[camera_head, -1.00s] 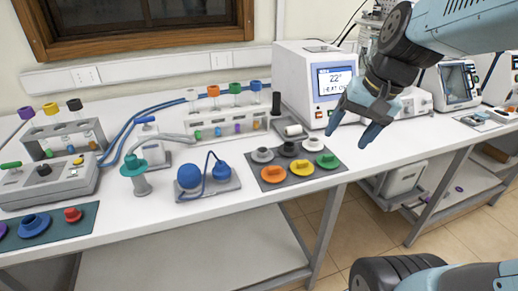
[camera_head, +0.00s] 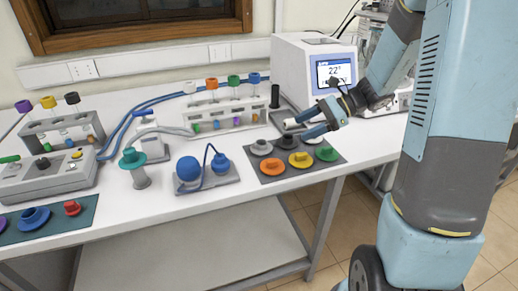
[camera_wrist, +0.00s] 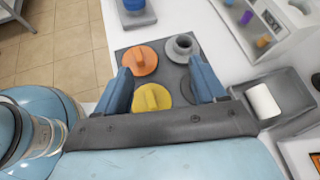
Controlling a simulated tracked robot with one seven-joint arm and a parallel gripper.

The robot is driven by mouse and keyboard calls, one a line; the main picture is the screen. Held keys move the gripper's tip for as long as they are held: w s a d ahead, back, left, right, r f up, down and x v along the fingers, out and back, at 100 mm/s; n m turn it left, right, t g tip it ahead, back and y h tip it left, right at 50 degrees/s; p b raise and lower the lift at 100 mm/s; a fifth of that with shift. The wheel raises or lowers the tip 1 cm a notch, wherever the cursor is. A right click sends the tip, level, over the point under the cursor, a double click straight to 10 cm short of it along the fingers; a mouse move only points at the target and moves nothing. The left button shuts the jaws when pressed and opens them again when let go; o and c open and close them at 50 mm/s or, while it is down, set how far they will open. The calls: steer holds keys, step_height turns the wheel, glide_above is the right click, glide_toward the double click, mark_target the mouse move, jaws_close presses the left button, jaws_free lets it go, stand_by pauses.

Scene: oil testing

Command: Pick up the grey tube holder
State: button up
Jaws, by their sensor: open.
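The grey tube holder (camera_head: 261,147), a small round cup with a wide foot, stands at the back left of the dark mat (camera_head: 264,179). In the wrist view this grey holder (camera_wrist: 181,46) is ahead of my right-hand finger, with its opening facing up. My gripper (camera_head: 297,128) is open and empty above the back of the mat, to the right of the grey holder. In the wrist view its fingertips (camera_wrist: 161,72) are apart, with the orange piece (camera_wrist: 141,60) and yellow piece (camera_wrist: 151,97) showing between them. A black holder is partly hidden by the right finger.
A green piece (camera_head: 327,154) sits at the mat's right edge. A white rack (camera_head: 225,114) with several capped tubes stands behind. A white heater box with a screen (camera_head: 335,71) is at the back right. A blue-knobbed device (camera_head: 188,169) stands left of the mat.

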steer(key=w+f+m, duration=0.1)
steer(key=w+d+f+m+t+y, duration=0.1)
steer(key=w+f, duration=0.1)
steer(key=shift+w+m, duration=0.2)
steer(key=shift+m, duration=0.1)
steer(key=shift+w+f, duration=0.2)
steer(key=shift+w+a+f+m, duration=0.1)
steer(key=shift+f+m, duration=0.05)
steer(key=shift+m, duration=0.15)
glide_toward(256, 145)
steer(key=shift+w+a+f, duration=0.4)
steer(key=shift+w+f, duration=0.2)
steer(key=shift+s+x, duration=0.2)
steer(key=shift+x, duration=2.45)
steer(key=shift+a, duration=0.1)
steer(key=shift+c, duration=0.2)
steer(key=c, duration=1.1)
steer(key=shift+r, duration=0.15)
